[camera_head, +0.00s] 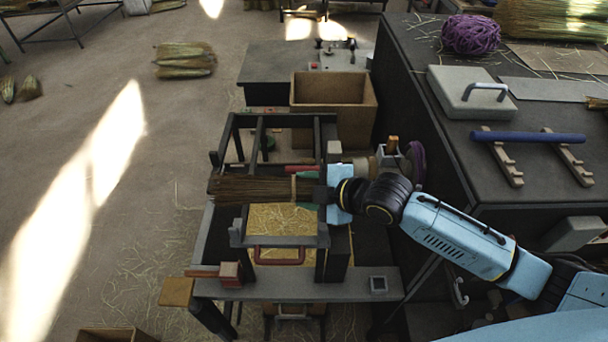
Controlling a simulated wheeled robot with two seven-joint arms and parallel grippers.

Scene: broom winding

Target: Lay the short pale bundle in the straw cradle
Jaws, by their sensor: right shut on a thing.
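My right gripper (323,195) reaches in from the right, shut on the butt end of a straw bundle (250,189). The bundle is tan-brown with a pale band near the jaws, and its loose end points left. It lies level across the dark metal frame (237,228) of the winding stand. I cannot tell whether it touches the frame or hangs just above it. I cannot tell for sure which part of the stand is the straw cradle; the bundle and gripper hide some of it. My left gripper is not in view.
A brown open box (333,92) stands behind the frame. The dark bench (405,60) at right holds purple twine (471,34), a grey lidded block (470,92) and a blue rod (530,137) on notched rests. Other bundles (185,60) lie on the floor at left.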

